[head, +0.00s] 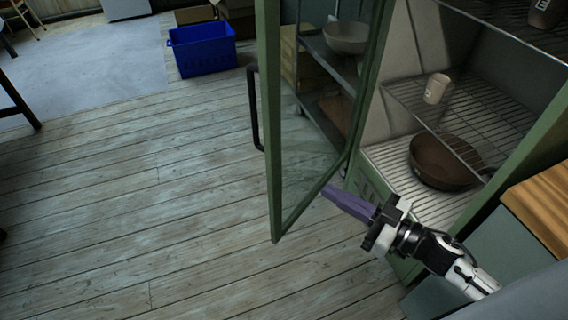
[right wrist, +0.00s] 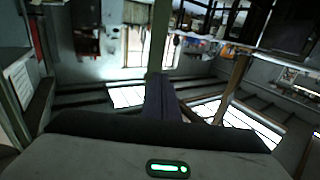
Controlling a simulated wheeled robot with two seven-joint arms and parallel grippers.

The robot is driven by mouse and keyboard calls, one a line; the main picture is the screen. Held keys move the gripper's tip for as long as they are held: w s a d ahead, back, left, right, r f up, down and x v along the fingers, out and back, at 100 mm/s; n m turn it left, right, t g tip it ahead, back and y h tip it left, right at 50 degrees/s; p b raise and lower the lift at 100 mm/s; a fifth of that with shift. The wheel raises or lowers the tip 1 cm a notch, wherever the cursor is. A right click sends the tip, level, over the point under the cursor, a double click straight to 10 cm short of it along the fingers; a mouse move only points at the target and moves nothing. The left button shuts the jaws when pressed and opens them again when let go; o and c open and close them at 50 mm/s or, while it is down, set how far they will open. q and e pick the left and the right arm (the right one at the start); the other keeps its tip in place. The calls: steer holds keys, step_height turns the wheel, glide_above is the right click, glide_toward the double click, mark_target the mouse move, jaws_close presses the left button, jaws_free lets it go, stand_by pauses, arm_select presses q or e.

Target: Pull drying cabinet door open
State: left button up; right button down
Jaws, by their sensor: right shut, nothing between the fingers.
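The drying cabinet door (head: 273,130) has a green frame and a glass pane, and it stands swung open in the head view. Its black bar handle (head: 254,110) is on the door's left side. The cabinet (head: 372,195) is open to the right of the door. My right gripper (head: 325,191) is shut and empty, on the inner side of the door. Its purple fingers point at the door's lower edge; I cannot tell whether they touch it. The fingers also show in the right wrist view (right wrist: 161,95), close to a green upright. My left gripper is not in view.
Inside the cabinet, wire shelves (head: 475,115) hold a pale cup (head: 436,88), with a brown bowl (head: 445,162) lower down. A blue crate (head: 202,50) stands on the floor at the back. The wooden floor (head: 130,210) left of the door is clear.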

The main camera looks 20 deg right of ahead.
mark_target(273, 160)
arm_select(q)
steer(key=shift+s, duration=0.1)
arm_select(e)
steer(key=x, duration=1.4)
steer(key=shift+r, duration=0.1)
